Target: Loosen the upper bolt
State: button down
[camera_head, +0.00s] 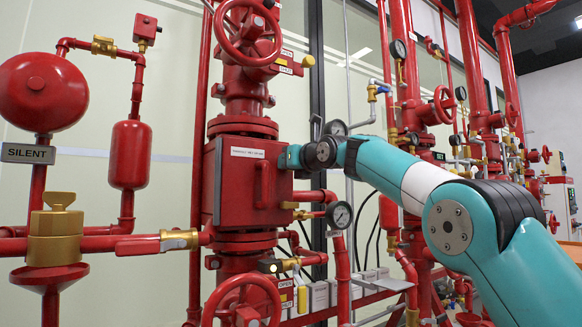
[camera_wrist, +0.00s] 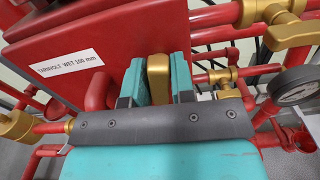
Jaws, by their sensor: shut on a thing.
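The red valve box (camera_head: 228,185) stands in the middle of the head view, with a white label on its front. It also fills the upper left of the wrist view (camera_wrist: 90,35). The upper bolt (camera_wrist: 158,78) is a brass-coloured block between my two teal fingers in the wrist view. My gripper (camera_wrist: 160,78) is shut on it, one finger on each side. In the head view my gripper (camera_head: 288,158) is at the upper right edge of the box and hides the bolt. A smaller brass bolt (camera_head: 289,205) shows lower on the same edge.
A pressure gauge (camera_head: 340,214) sits right of the box, below my arm; a gauge (camera_wrist: 292,86) also shows at the wrist view's right. Red handwheels are above (camera_head: 248,38) and below (camera_head: 240,305) the box. A red bell (camera_head: 42,92) and brass valves are on the left.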

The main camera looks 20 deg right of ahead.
jog(key=shift+f+n+b, duration=0.15)
jog(key=shift+n+b, duration=0.15)
jog(key=shift+b, duration=0.95)
jog(key=shift+w+r, duration=0.1)
jog(key=shift+r, duration=0.1)
jog(key=shift+n, duration=0.3)
jog(key=shift+f, duration=0.1)
jog(key=c, duration=0.9)
grip_release()
